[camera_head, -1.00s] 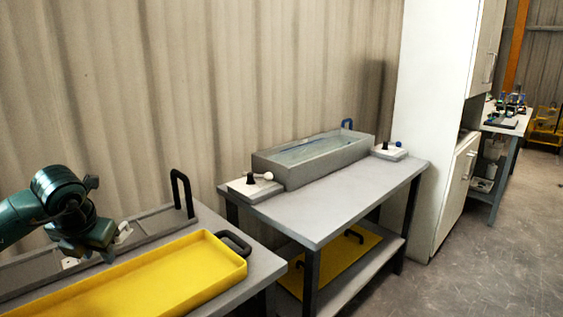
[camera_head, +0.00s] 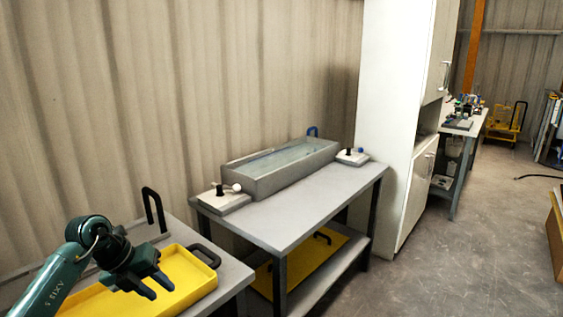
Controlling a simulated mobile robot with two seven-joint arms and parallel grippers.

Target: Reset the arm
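My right gripper is not in view.
A grey tank of liquid (camera_head: 262,186) stands on the middle table (camera_head: 310,200), with control boxes (camera_head: 222,201) and (camera_head: 352,156) at its ends. A white cabinet (camera_head: 385,110) stands beyond.

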